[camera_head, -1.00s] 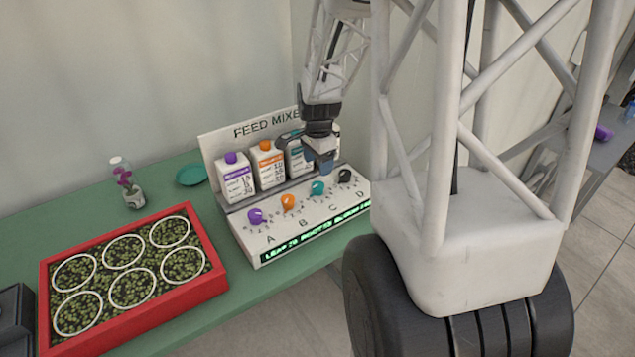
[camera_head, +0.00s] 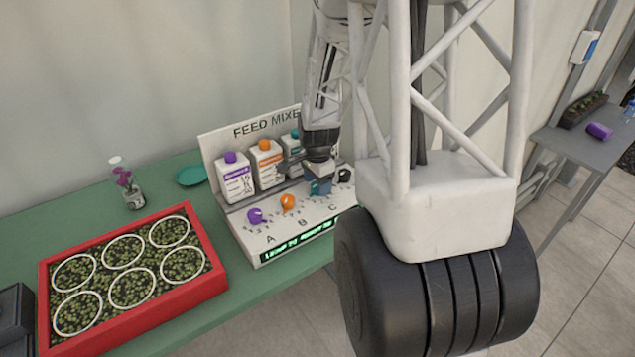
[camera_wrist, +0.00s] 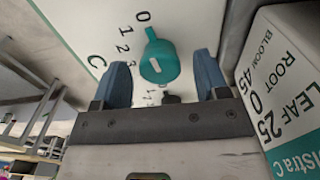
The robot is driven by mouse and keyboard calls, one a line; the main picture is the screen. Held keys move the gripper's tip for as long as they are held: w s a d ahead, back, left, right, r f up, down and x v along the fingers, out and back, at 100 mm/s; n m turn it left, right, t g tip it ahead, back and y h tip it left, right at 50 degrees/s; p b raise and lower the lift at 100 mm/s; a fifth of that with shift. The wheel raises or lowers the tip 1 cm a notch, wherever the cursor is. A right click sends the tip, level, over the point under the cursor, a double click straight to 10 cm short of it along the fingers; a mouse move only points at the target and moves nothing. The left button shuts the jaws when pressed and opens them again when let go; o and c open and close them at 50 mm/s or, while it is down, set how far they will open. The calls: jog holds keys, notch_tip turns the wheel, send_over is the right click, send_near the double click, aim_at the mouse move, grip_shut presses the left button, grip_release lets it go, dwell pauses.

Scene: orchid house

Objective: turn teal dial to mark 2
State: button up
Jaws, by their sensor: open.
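The teal dial (camera_wrist: 160,62) is on the white panel of the feed mixer (camera_head: 290,228), at the letter C. In the wrist view its narrow pointer end is toward the mark 0, and marks 1, 2 and 3 run along its left side. My gripper (camera_wrist: 161,66) is open, with one blue finger on each side of the dial. Gaps show between dial and fingers, so I see no grip on it.
A purple dial (camera_head: 256,216), an orange dial (camera_head: 288,202) and a black dial (camera_head: 344,175) share the panel. Bottles with purple (camera_head: 234,183) and orange (camera_head: 266,165) caps stand close behind. A teal-capped bottle is partly hidden. A red seedling tray (camera_head: 190,290) lies left.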

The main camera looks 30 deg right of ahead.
dwell(0.3)
jog(key=c, duration=0.9)
jog(key=shift+f+n, duration=0.1)
jog(key=shift+n, duration=0.3)
jog(key=n, duration=1.1)
jog(key=shift+n, duration=0.4)
jog(key=o, duration=0.9)
